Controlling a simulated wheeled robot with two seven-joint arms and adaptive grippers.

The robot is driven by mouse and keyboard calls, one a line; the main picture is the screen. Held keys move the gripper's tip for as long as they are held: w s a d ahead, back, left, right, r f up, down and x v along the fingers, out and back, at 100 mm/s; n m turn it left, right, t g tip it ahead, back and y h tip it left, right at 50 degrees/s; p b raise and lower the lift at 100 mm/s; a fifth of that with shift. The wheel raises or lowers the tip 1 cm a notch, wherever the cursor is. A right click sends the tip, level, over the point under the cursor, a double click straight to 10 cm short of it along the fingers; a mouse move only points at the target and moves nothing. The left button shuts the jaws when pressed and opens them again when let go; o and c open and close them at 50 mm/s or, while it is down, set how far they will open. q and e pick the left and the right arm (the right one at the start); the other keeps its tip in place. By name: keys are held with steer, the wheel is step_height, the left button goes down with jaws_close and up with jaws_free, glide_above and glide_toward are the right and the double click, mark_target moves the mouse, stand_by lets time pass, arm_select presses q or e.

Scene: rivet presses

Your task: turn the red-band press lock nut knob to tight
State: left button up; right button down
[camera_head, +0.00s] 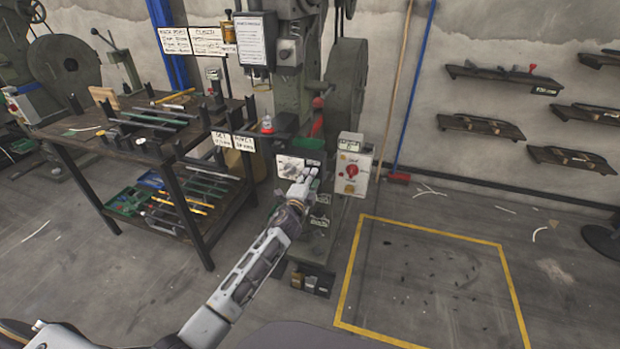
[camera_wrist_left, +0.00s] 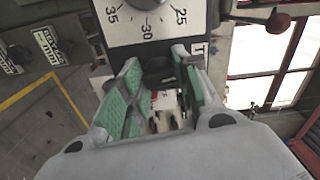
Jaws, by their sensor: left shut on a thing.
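The green press (camera_head: 292,95) stands right of the workbench. On its front is a white dial plate (camera_head: 291,166), which also shows in the left wrist view (camera_wrist_left: 128,32) with 35, 30 and 25 marked on it. My left gripper (camera_head: 305,178) reaches to the plate's lower right. In the left wrist view its green-padded fingers (camera_wrist_left: 158,84) are on both sides of a dark knob (camera_wrist_left: 158,70), just below the dial, and are shut on it. This appears to be the lock nut knob; its turn angle cannot be read. My right gripper is out of view.
A workbench (camera_head: 70,130) with bars and tools stands left of the press. A control box with a red knob (camera_head: 351,171) is close on the right of my gripper. Wall shelves (camera_head: 500,78) hang farther right.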

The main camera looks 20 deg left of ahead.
arm_select(q)
steer(key=shift+m, duration=0.9)
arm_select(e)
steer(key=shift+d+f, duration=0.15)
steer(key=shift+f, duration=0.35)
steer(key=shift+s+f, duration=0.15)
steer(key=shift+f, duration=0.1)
arm_select(q)
steer(key=o, duration=1)
steer(key=shift+d, duration=0.1)
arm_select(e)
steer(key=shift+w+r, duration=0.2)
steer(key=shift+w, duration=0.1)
arm_select(q)
steer(key=shift+s, duration=0.15)
steer(key=shift+s+a, duration=0.15)
steer(key=shift+s, duration=2.75)
steer(key=shift+s+a, duration=0.1)
steer(key=shift+s, duration=2.8)
